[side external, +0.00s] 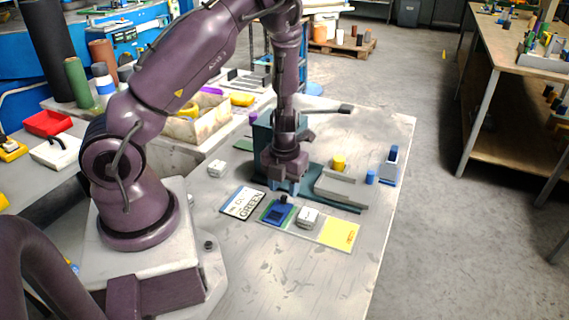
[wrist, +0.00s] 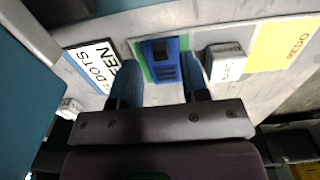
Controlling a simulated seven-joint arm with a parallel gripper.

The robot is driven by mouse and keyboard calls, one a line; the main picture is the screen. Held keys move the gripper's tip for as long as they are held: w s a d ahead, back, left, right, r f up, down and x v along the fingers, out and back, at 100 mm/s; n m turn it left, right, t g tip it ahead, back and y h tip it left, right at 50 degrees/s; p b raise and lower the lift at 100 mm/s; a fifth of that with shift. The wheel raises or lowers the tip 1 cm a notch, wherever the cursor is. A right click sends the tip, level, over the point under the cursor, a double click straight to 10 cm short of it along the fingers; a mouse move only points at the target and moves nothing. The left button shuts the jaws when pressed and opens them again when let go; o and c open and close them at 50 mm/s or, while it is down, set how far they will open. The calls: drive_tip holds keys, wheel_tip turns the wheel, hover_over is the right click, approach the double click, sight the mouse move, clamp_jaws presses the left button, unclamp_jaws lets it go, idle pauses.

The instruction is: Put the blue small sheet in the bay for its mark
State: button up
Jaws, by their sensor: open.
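A small blue piece with dark marks (side external: 278,211) lies on the green bay at the left end of a flat strip (side external: 347,233). It also shows in the wrist view (wrist: 166,62), with green showing around it. My gripper (side external: 285,189) is open and empty, just behind the blue piece in the side view. In the wrist view, the blue piece appears between the fingertips (wrist: 161,80), not gripped. The strip's right end is a yellow bay (wrist: 283,42) reading "REDO". A card (side external: 243,203) left of the strip has the words "DOTS" and "GREEN".
A white-grey block (side external: 307,216) with small print stands on the strip between green and yellow. A grey angled rack (side external: 341,189), a yellow cylinder (side external: 338,162) and a blue block (side external: 371,177) are behind to the right. The table front is clear.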

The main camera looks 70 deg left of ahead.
sight(285, 196)
drive_tip(key=s+d+r+m+t+h, duration=0.1)
drive_tip(key=d+r+m, duration=0.4)
drive_tip(key=r+m, duration=0.6)
drive_tip(key=s+d+r+m+t+h, duration=0.15)
drive_tip(key=d+r+m, duration=0.35)
drive_tip(key=r+m, duration=0.6)
drive_tip(key=s+d+r+m+t+y, duration=0.1)
drive_tip(key=s+r+m, duration=0.2)
drive_tip(key=m, duration=0.8)
drive_tip(key=s+d+r+m+t+y, duration=0.1)
drive_tip(key=s+r+m, duration=0.3)
drive_tip(key=m, duration=0.8)
wheel_tip(285, 196, up, 2)
drive_tip(key=shift+d+t, duration=0.45)
drive_tip(key=shift+t, duration=0.1)
